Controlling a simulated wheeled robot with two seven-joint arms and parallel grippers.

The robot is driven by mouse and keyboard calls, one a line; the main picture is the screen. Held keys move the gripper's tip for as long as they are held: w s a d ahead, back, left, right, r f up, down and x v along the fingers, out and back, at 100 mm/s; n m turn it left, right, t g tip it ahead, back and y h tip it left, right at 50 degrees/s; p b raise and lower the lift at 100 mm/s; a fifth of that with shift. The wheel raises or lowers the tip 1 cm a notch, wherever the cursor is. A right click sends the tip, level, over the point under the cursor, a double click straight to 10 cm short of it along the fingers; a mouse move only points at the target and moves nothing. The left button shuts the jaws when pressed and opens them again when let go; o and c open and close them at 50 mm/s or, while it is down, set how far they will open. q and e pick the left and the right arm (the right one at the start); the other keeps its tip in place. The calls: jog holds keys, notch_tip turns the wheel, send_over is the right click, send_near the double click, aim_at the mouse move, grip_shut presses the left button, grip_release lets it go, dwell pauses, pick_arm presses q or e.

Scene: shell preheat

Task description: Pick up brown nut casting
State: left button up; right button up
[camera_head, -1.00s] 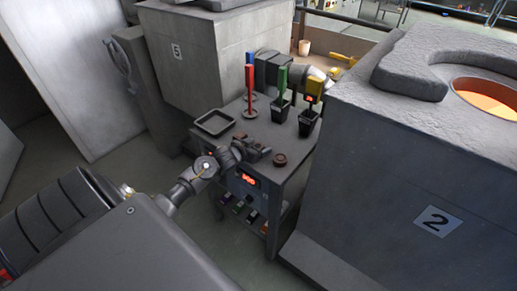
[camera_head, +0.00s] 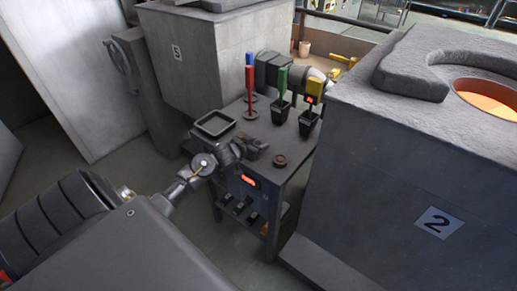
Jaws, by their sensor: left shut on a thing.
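My left gripper (camera_head: 256,151) is over the front left part of the small grey table (camera_head: 284,185). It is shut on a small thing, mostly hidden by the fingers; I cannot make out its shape. A round reddish-brown nut casting (camera_head: 280,161) sits on the table top just right of the fingertips, apart from them. My right gripper is not in view.
An empty dark tray (camera_head: 197,127) is behind my left wrist. Red, blue, green and yellow-handled tools stand at the table's back, some in black cups (camera_head: 281,113). A big grey furnace block (camera_head: 400,170) marked 2 bounds the right; another block (camera_head: 195,70) stands behind.

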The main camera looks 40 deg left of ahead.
pick_arm(q)
jog(key=s+a+r, duration=0.3)
jog(key=s+r, duration=0.8)
jog(key=s, duration=0.2)
jog(key=shift+s+a+p, duration=0.2)
jog(key=shift+s+p, duration=0.1)
jog(key=shift+p, duration=0.05)
